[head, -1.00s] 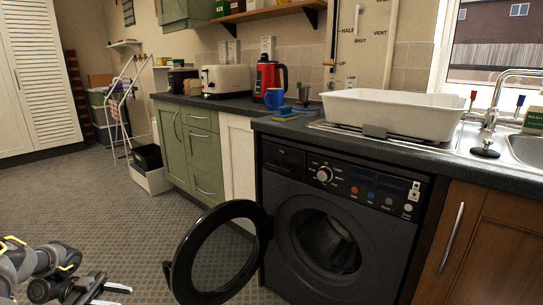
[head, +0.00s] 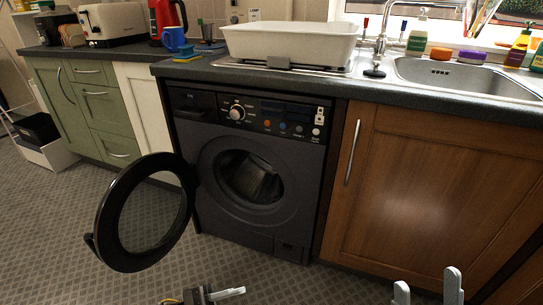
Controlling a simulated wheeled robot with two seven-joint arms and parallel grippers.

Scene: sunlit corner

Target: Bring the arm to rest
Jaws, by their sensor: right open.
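My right gripper (head: 427,281) shows at the bottom edge, right of the middle. Its two pale fingers point up and stand apart, with nothing between them. They appear in front of the lower part of the brown cupboard. My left gripper (head: 222,294) shows at the bottom edge, left of the middle, below the washing machine's open door. One pale finger points right from its dark body; the rest is cut off by the frame, so its opening cannot be told. Most of both arms is out of view.
The washing machine (head: 262,214) has its round door (head: 107,218) swung wide open to the left. A brown cupboard (head: 415,170) is shut to its right. The worktop above bears a white basin (head: 290,42) and a sink (head: 455,72). Carpet (head: 60,250) at the lower left is clear.

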